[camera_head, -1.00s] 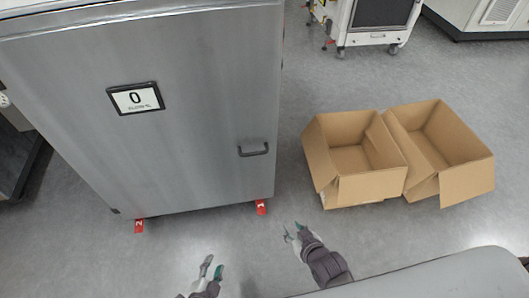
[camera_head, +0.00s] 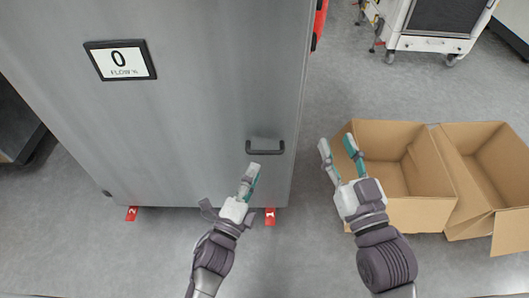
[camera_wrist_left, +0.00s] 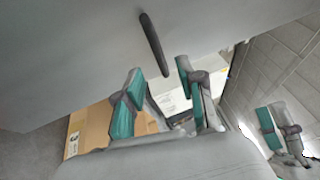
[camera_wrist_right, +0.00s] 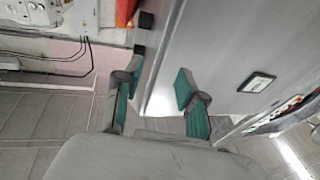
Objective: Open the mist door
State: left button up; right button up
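The mist door is the grey metal front (camera_head: 190,110) of the large cabinet, and it appears shut. Its dark handle (camera_head: 265,149) sits near the door's right edge; in the left wrist view the handle (camera_wrist_left: 154,44) is just beyond the fingers. My left gripper (camera_head: 251,174) is just below the handle, apart from it. In the left wrist view its fingers (camera_wrist_left: 158,82) are spread and empty. My right gripper (camera_head: 339,148) is to the right of the door's edge, open and empty. In the right wrist view the door panel (camera_wrist_right: 225,60) is beyond its fingers.
Two open cardboard boxes (camera_head: 428,215) stand on the floor at the right, near my right gripper. A white wheeled cart (camera_head: 432,42) stands behind them. A panel reading 0 (camera_head: 120,60) is on the door. Red markers (camera_head: 270,217) show at the cabinet's foot.

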aim_at(264, 151)
pick_arm(q)
jog(key=shift+b+x, duration=0.45)
jog(key=shift+x, duration=3.3)
pick_arm(e)
jog(key=shift+s+a+r+t+y, duration=0.1)
jog(key=shift+s+r+t+y, duration=0.1)
jog(key=shift+r+t, duration=0.45)
jog(key=shift+s+r+t+y, duration=0.2)
jog(key=shift+r+t, duration=0.15)
jog(key=shift+r, duration=0.45)
jog(key=shift+s+a+r+t+y, duration=0.1)
jog(key=shift+s+r+t+y, duration=0.1)
jog(key=shift+r+t, duration=0.45)
jog(key=shift+r, duration=0.1)
pick_arm(q)
grip_shut()
